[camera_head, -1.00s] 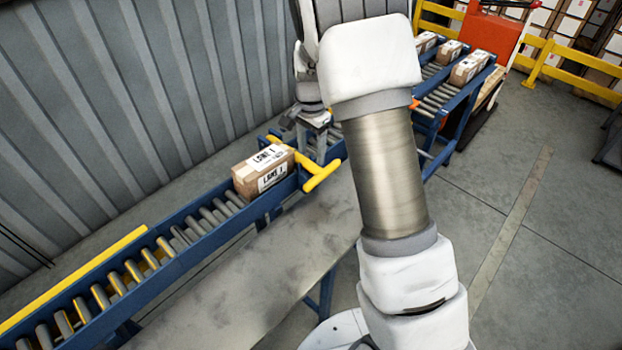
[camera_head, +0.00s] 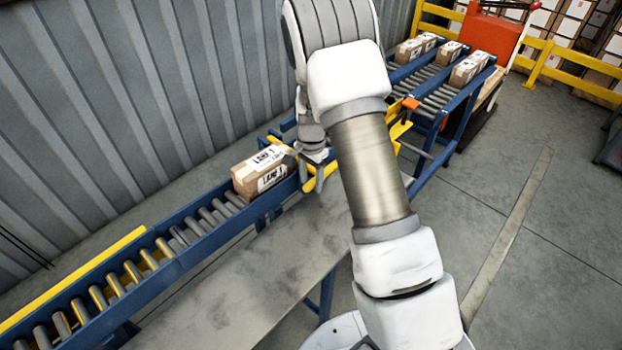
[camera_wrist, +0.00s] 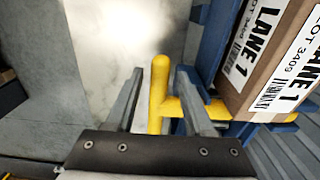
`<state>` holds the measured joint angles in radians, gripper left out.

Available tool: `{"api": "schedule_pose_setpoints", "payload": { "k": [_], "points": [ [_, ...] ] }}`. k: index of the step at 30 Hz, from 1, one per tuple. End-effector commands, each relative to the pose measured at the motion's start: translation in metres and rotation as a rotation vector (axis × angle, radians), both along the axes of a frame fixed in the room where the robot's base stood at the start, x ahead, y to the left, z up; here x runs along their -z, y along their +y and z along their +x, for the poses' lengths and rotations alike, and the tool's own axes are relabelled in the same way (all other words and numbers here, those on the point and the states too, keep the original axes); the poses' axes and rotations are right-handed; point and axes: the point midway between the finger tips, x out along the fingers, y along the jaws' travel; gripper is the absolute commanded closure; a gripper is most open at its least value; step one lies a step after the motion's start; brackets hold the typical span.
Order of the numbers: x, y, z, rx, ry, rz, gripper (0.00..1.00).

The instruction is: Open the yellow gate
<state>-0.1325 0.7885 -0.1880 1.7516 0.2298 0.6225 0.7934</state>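The yellow gate (camera_head: 322,178) crosses the roller lane just past the carton, with its bar end sticking out over the lane's near side. In the wrist view the yellow gate (camera_wrist: 159,92) shows as a rounded bar with a crosspiece running right toward the blue rail. My gripper (camera_wrist: 160,72) is open, one finger on each side of the bar, with narrow gaps visible. In the head view my gripper (camera_head: 308,176) is at the gate's near end, partly hiding it. The LANE 1 carton (camera_head: 263,172) sits on the rollers against or close to the gate; contact cannot be told.
The blue roller conveyor (camera_head: 180,262) runs down to the lower left along the ribbed wall. A grey metal table (camera_head: 235,285) lies in front of it. Another roller conveyor with several cartons (camera_head: 468,70) stands at the back right.

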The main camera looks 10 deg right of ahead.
Motion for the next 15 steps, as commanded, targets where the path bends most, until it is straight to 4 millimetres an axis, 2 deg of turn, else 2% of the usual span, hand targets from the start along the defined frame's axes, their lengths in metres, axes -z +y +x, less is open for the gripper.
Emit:
{"api": "schedule_pose_setpoints", "payload": {
  "k": [1, 8, 15],
  "points": [
    [-0.0002, 0.0, 0.0, 0.0, 0.0, 0.0, 0.58],
    [-0.0004, 0.0, 0.0, 0.0, 0.0, 0.0, 0.99],
    [-0.0004, 0.0, 0.0, 0.0, 0.0, 0.0, 1.0]
  ]
}}
